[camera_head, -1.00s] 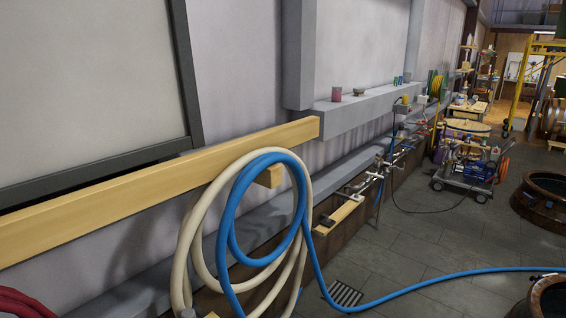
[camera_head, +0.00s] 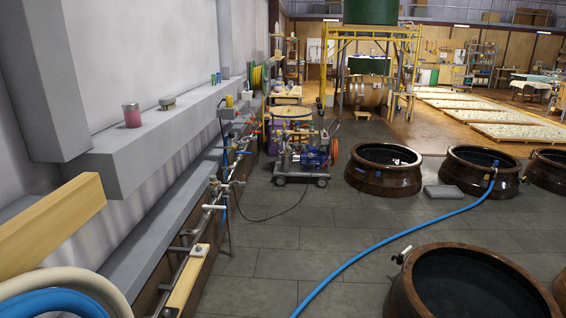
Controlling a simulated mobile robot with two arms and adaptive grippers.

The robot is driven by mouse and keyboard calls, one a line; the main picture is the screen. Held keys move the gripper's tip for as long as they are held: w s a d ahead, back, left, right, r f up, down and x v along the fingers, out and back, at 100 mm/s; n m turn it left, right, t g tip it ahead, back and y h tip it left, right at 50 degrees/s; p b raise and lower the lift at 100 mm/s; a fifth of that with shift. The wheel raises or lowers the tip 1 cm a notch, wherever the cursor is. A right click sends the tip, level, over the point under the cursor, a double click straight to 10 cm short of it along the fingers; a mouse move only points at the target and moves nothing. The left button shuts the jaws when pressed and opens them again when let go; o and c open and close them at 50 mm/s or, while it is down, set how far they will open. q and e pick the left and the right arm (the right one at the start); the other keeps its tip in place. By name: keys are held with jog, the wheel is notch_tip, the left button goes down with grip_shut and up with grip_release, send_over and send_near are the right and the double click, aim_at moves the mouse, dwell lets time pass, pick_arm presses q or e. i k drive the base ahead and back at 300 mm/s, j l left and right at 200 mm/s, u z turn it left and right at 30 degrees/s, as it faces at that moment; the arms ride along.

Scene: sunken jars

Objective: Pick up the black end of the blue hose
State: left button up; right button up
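The blue hose (camera_head: 372,252) runs across the grey floor from the bottom edge up to a sunken brown jar (camera_head: 466,184) at the right. It goes up over that jar's rim, where a small blue fitting (camera_head: 491,174) shows; I cannot make out a black end there. A coiled part of the blue hose (camera_head: 55,303) hangs at the bottom left beside a cream hose (camera_head: 85,278), below a wooden beam (camera_head: 45,225). Neither of my grippers is in view.
A large jar (camera_head: 470,285) fills the lower right, with a tap on its rim. Another jar (camera_head: 384,167) stands beside a wheeled pump cart (camera_head: 303,155). A grey slab (camera_head: 444,192) lies near the hose.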

aim_at(231, 136)
jog(key=i+j+z, duration=0.2)
jog(key=i, duration=3.45)
jog(key=i+z, duration=0.3)
jog(key=i, duration=0.35)
jog(key=i+z, duration=0.25)
jog(key=i, duration=0.35)
jog(key=i+j+z, duration=0.3)
jog(key=i, duration=0.35)
jog(key=i+l+u, duration=0.2)
jog(key=i+u, duration=0.25)
jog(key=i+l+u, duration=0.3)
jog(key=u, duration=0.2)
jog(key=i+l, duration=0.05)
jog(key=i, duration=0.05)
